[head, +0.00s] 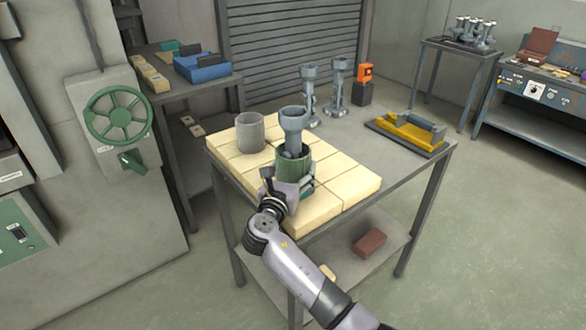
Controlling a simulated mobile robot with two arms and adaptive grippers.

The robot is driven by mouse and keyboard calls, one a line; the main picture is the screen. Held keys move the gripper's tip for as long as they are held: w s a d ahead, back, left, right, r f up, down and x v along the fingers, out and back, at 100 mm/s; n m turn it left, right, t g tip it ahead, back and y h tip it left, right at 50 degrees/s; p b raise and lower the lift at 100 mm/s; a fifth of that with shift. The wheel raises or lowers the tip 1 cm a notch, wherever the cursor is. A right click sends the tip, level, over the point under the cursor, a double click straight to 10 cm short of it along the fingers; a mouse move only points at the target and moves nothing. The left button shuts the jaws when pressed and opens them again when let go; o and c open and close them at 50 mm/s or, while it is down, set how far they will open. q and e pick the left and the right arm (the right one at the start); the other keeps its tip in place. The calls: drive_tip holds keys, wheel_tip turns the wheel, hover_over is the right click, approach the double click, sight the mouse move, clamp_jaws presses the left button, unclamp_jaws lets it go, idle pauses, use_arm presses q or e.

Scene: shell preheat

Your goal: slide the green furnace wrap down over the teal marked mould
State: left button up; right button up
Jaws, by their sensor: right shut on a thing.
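The green furnace wrap (294,160) is an open-topped sleeve on the right part of the pale brick bed. A grey mould (293,119) with a flared cup shows above it, its stem going down inside the wrap's rim. A little teal (309,184) shows low at the right, beside my gripper. My right gripper (287,186) is shut on the wrap from the front. It hides the wrap's lower front and the mould's base, so I cannot tell how low the wrap sits. My left gripper is out of view.
A grey sleeve (250,132) stands at the left on the brick bed (352,186). Two grey moulds (310,96) (339,84) and an orange device (365,73) stand behind. A yellow-and-grey tool (406,131) lies at the right. The table (378,150) is bare between them.

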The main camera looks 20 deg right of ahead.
drive_tip(key=shift+p, duration=0.4)
idle(0.4)
drive_tip(key=o, duration=1.2)
drive_tip(key=shift+s+a, duration=0.35)
drive_tip(key=shift+s, duration=0.1)
drive_tip(key=v, duration=1.1)
